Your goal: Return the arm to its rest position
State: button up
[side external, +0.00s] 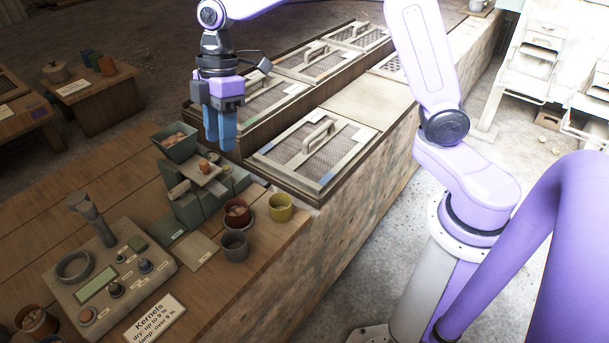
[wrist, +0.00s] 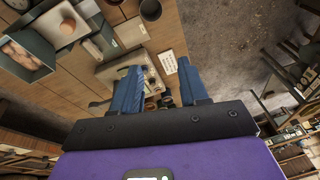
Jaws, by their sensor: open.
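My gripper (side external: 222,135) hangs in the air with its blue fingers pointing down, behind the small green machine and left of the nearest mesh-lidded bin. In the wrist view, my gripper (wrist: 160,88) shows its two blue fingers spread apart with nothing between them. The fingers are clear of the bench and hold nothing.
The wooden bench holds a green hopper machine (side external: 186,208), a meter panel (side external: 112,281), a "Kernels" card (side external: 154,320) and small pots, including a yellow pot (side external: 281,207). Mesh-lidded bins (side external: 313,158) with raised handles line the counter. Another small table (side external: 92,98) stands behind.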

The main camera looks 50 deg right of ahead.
jog(key=s+d+m, duration=0.1)
jog(key=s+d, duration=0.3)
jog(key=s, duration=0.5)
jog(key=s+d+f+m+h, duration=0.1)
jog(key=s+d, duration=0.3)
jog(key=s, duration=0.5)
jog(key=s+d+f+m+t+h, duration=0.1)
jog(key=s+d, duration=0.4)
jog(key=s, duration=0.4)
jog(key=shift+s, duration=0.3)
